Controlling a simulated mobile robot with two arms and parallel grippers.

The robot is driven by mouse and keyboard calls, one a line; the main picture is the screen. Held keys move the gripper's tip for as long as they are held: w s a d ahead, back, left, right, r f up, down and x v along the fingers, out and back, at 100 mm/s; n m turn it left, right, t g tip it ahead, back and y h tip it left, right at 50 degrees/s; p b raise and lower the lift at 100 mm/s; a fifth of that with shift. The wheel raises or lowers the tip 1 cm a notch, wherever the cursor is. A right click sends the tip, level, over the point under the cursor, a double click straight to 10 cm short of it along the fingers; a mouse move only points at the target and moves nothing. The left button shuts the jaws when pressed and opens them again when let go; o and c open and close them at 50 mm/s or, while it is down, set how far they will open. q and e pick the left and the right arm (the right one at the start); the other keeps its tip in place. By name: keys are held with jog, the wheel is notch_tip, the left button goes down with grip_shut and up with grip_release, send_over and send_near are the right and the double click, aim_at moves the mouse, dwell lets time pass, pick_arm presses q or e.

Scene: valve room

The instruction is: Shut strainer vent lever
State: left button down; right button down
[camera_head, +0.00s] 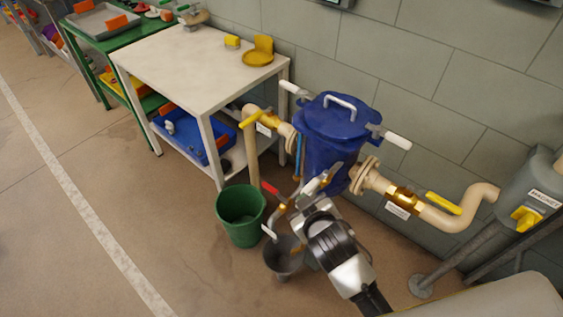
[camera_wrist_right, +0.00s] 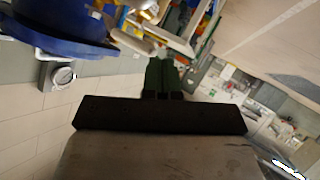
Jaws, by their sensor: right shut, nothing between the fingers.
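The blue strainer (camera_head: 338,125) stands against the wall with a lidded top and a pale lid handle (camera_head: 341,100). White-gripped levers stick out at its left (camera_head: 290,87) and right (camera_head: 398,140). A small red-handled lever (camera_head: 270,188) shows low in front of it. I cannot tell which lever is the vent lever. My right gripper (camera_head: 318,185) reaches low in front of the strainer, near the red lever; its tips are hard to make out there. In the wrist view its dark fingers (camera_wrist_right: 163,76) are together and empty, with the blue strainer (camera_wrist_right: 60,25) at upper left. My left gripper is not in view.
Yellow-levered valves sit on the pipes left (camera_head: 250,120) and right (camera_head: 443,203) of the strainer. A green bucket (camera_head: 241,227) and a grey funnel-like vessel (camera_head: 283,262) are below. A white table (camera_head: 185,65) stands to the left. Open floor lies at lower left.

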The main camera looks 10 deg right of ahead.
jog(key=w+a+r+n+t+y, duration=0.35)
jog(key=a+r+n+y, duration=0.25)
jog(key=a+r, duration=0.2)
jog(key=w+a+r+n+t+y, duration=0.2)
jog(key=w+a+r+n+y, duration=0.25)
jog(key=a+r+n, duration=0.2)
jog(key=s+a+n+g+y, duration=0.4)
jog(key=a+n+g+y, duration=0.3)
jog(key=a+n+g, duration=0.9)
jog(key=w+d+f+n+g+h, duration=0.2)
jog(key=d+f+n+g+h, duration=0.4)
jog(key=d+f+n+h, duration=0.4)
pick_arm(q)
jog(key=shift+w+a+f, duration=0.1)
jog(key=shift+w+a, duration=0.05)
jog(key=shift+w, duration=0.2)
pick_arm(e)
jog(key=w+d+r+h, duration=0.2)
jog(key=w+d+h, duration=0.2)
jog(key=d, duration=0.4)
jog(key=w+d+r+h, duration=0.3)
jog(key=w+d+h, duration=0.1)
jog(key=d+h, duration=0.3)
jog(key=shift+d+r, duration=0.2)
jog(key=shift+d, duration=0.6)
